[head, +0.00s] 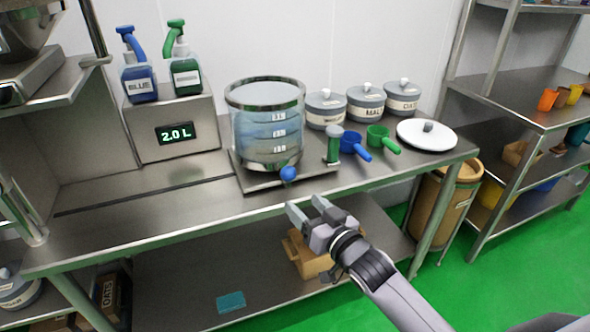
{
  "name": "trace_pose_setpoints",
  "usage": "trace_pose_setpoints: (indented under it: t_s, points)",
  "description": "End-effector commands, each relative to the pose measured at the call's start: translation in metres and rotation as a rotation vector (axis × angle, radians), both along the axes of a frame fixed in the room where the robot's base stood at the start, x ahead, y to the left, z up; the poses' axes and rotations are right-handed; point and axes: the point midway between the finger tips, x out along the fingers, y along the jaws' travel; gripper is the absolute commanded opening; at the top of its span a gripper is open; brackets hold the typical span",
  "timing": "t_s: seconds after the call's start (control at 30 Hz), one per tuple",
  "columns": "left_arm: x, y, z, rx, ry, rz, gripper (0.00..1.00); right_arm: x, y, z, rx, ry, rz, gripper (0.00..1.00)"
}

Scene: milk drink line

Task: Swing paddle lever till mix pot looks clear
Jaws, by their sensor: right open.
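The mix pot (267,128) is a clear round vessel with a metal rim and level marks, standing on a metal base plate on the counter. The liquid in it looks pale blue and see-through. A blue ball knob (288,174) sits low at its front. A green upright handle (334,145) stands at its right; I cannot tell which of these is the paddle lever. My right gripper (306,212) is open and empty, in front of the counter edge, below and apart from the blue knob. My left gripper is not in view.
A display box (174,132) reads 2.0 L and bears blue (138,82) and green (186,77) pump bottles. Blue (352,143) and green (379,137) scoops, lidded jars (365,103) and a white lid (427,134) stand right of the pot. The counter's left part is clear.

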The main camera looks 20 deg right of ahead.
Motion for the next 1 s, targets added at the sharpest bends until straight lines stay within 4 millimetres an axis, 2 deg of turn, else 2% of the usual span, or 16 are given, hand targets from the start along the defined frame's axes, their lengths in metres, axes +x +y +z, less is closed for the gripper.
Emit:
trace_pose_setpoints:
  t_s: [0.03,0.1,0.2,0.37,0.7,1.0]
  points:
    - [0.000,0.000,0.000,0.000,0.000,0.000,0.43,0.008,0.000,0.012,0.010,-0.023,0.002,0.63]
    - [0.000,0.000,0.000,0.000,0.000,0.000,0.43,0.014,0.000,0.021,0.021,-0.041,0.005,0.63]
    - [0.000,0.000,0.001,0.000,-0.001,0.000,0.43,0.020,0.001,0.027,0.030,-0.052,0.006,0.63]
    - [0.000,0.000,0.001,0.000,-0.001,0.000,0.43,0.032,0.003,0.028,0.030,-0.053,0.006,0.63]
    - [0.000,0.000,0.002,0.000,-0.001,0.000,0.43,0.073,0.013,0.027,0.030,-0.052,0.005,0.63]
    - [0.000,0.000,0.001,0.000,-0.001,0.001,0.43,0.087,0.016,0.027,0.029,-0.052,0.006,0.63]
